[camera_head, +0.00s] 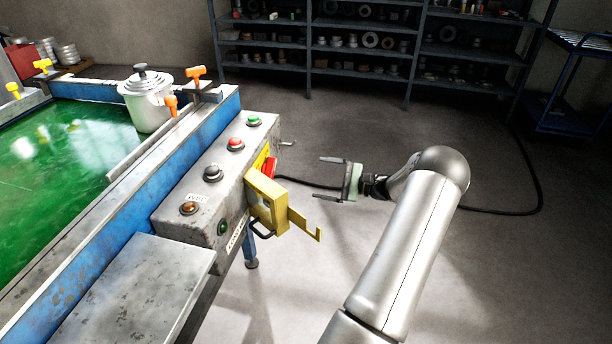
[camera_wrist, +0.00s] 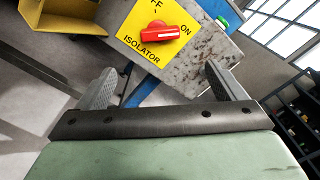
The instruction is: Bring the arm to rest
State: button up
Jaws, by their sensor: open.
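My gripper (camera_head: 334,177) is open and empty in the head view, out over the floor to the right of the grey control box (camera_head: 217,180). Its two fingers point left toward the box's end face and touch nothing. In the wrist view my gripper (camera_wrist: 160,82) shows both fingers spread apart. Between and beyond them is the red isolator switch (camera_wrist: 165,37) on a yellow plate (camera_wrist: 150,25) marked "ON" and "ISOLATOR". The red switch also shows in the head view (camera_head: 269,167). My arm reaches up from the bottom of the head view.
A yellow hinged cover (camera_head: 268,203) juts from the box just left of and below my gripper. A lidded pot (camera_head: 147,101) stands on the green tank (camera_head: 70,150). Shelves (camera_head: 360,45) and a blue cart (camera_head: 570,90) stand behind. Floor to the right is clear except a black cable (camera_head: 500,211).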

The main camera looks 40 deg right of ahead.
jog(key=shift+v, duration=1)
jog(key=a+r+n+g+p, duration=0.2)
jog(key=a+r+n+g, duration=0.1)
jog(key=a, duration=0.2)
jog(key=a+r+n+g+h+p, duration=0.1)
jog(key=a+r+n+g+p, duration=0.1)
jog(key=a+r+g, duration=0.2)
jog(key=w+a+r+n+g+h+p, duration=0.1)
jog(key=a+r+n+g+p, duration=0.1)
jog(key=a, duration=0.6)
jog(key=shift+a+r+n+g+p, duration=0.25)
jog(key=shift+r+n+g+p, duration=0.15)
jog(key=shift+r+n+g, duration=0.55)
jog(key=s+a+r+n+g+h+p, duration=0.1)
jog(key=s+a+r+n+g, duration=0.15)
jog(key=a, duration=0.55)
jog(key=s+a+r+n+g+h+p, duration=0.1)
jog(key=a+r+n, duration=0.15)
jog(key=a, duration=0.45)
jog(key=s+a+r+n+h+p, duration=0.1)
jog(key=s+a+r+n+h, duration=0.1)
jog(key=s+a, duration=0.4)
jog(key=s+a+r+n+h+p, duration=0.1)
jog(key=s+a+r+n+h, duration=0.2)
jog(key=s+a+n, duration=0.2)
jog(key=shift+s+a+g+p, duration=0.35)
jog(key=shift+s+a, duration=0.7)
jog(key=shift+s, duration=0.5)
jog(key=shift+n, duration=0.25)
